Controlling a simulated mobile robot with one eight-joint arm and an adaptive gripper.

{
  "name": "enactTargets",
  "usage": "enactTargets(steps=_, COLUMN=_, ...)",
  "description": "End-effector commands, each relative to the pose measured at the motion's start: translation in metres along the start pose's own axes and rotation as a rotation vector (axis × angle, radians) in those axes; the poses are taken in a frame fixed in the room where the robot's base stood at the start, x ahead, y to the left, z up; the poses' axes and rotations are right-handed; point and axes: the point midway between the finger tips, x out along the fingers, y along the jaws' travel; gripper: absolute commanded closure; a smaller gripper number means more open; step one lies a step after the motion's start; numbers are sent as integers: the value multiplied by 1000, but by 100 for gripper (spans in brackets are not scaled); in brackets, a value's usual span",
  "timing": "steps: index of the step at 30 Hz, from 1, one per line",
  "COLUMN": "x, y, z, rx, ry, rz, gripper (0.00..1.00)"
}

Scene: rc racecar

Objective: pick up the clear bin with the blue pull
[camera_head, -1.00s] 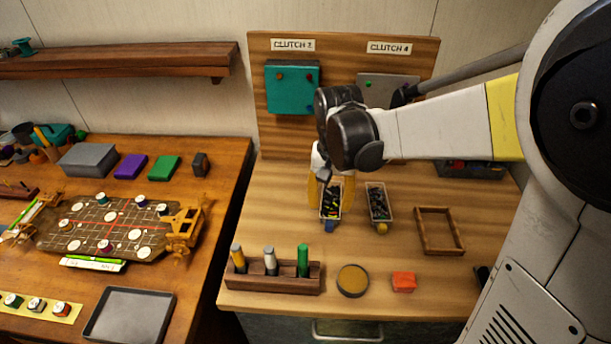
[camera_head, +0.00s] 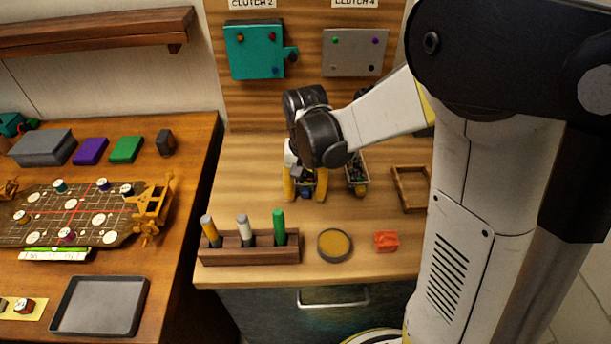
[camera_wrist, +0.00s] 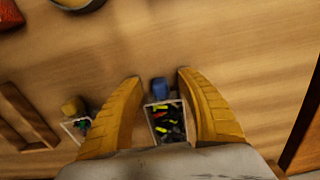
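The clear bin with the blue pull (camera_wrist: 167,124) stands on the wooden bench and holds small dark, yellow and red parts. Its blue pull (camera_wrist: 160,88) points away from my gripper's palm in the wrist view; in the head view the pull (camera_head: 306,193) shows between the fingers. My gripper (camera_wrist: 157,80) is open, with one yellow finger on each side of this bin and visible gaps between. In the head view my gripper (camera_head: 305,197) hides most of the bin. A similar bin with a yellow pull (camera_head: 356,172) stands just right of it.
A wooden frame (camera_head: 398,191) lies farther right. In front are a marker holder (camera_head: 250,259), a round yellow-topped tin (camera_head: 334,245) and a red block (camera_head: 386,241). A board with clutch boxes stands behind. Bench between bins and tin is clear.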

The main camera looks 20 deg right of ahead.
Motion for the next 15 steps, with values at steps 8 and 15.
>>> enactTargets(steps=8, x=0, y=0, z=0, rx=0, ry=0, rz=0, gripper=100)
enactTargets(steps=15, x=0, y=0, z=0, rx=0, ry=0, rz=0, gripper=100)
